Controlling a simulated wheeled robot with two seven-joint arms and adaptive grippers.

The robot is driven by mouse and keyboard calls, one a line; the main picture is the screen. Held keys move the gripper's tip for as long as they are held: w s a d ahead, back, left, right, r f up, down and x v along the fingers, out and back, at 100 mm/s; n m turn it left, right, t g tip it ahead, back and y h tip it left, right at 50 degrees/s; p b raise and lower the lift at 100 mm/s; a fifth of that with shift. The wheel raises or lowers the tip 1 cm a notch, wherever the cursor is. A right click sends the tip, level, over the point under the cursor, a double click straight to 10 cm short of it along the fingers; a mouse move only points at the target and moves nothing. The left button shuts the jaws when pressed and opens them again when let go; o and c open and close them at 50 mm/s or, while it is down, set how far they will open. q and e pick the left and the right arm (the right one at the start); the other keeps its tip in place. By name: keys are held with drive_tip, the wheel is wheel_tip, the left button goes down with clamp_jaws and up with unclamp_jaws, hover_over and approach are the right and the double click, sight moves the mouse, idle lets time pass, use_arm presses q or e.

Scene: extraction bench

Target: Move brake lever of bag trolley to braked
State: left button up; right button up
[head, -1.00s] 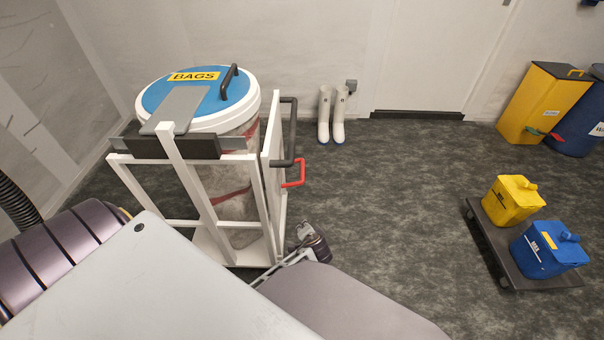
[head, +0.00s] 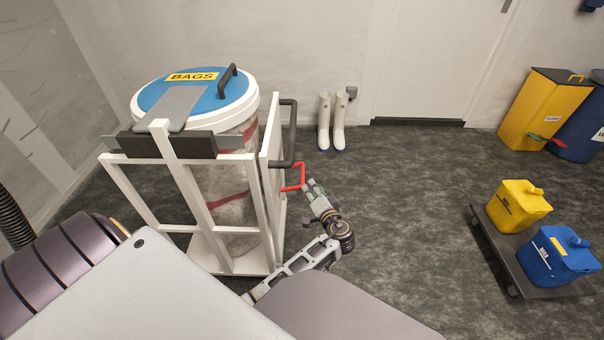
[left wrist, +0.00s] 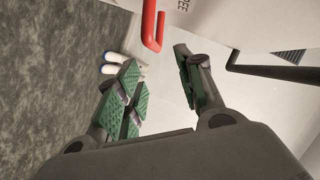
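The bag trolley (head: 181,195) is a white frame at the left of the head view, holding a white drum with a blue lid labelled BAGS. The red brake lever (head: 301,177) sticks out from its right side panel, below the dark grey handle (head: 290,134). My left gripper (head: 314,187) is just right of the lever. In the left wrist view the left gripper (left wrist: 158,78) is open and empty, green pads apart. The lever's bent end (left wrist: 152,40) shows just beyond the fingertips, apart from the pads. My right gripper is not in view.
White boots (head: 331,122) stand by the back wall. A low dark dolly (head: 535,291) with a yellow and a blue container stands on the right. A yellow bin (head: 541,100) and a blue drum are at the far right. The floor between trolley and dolly is clear.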

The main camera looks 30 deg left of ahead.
sight(303, 174)
use_arm(q)
drive_tip(key=b+x, duration=0.2)
drive_tip(key=x, duration=1)
drive_tip(key=shift+w+a+f+b, duration=0.1)
drive_tip(key=shift+w+a+b, duration=0.15)
drive_tip(key=shift+b, duration=0.1)
drive_tip(key=shift+w+a+f, duration=0.1)
drive_tip(key=shift+w+a, duration=0.2)
drive_tip(key=shift+a, duration=0.1)
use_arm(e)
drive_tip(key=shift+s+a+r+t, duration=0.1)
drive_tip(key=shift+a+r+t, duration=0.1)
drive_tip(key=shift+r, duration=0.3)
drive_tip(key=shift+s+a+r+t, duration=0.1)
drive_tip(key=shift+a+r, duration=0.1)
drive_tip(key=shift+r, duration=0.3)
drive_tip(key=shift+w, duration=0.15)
use_arm(q)
clamp_jaws()
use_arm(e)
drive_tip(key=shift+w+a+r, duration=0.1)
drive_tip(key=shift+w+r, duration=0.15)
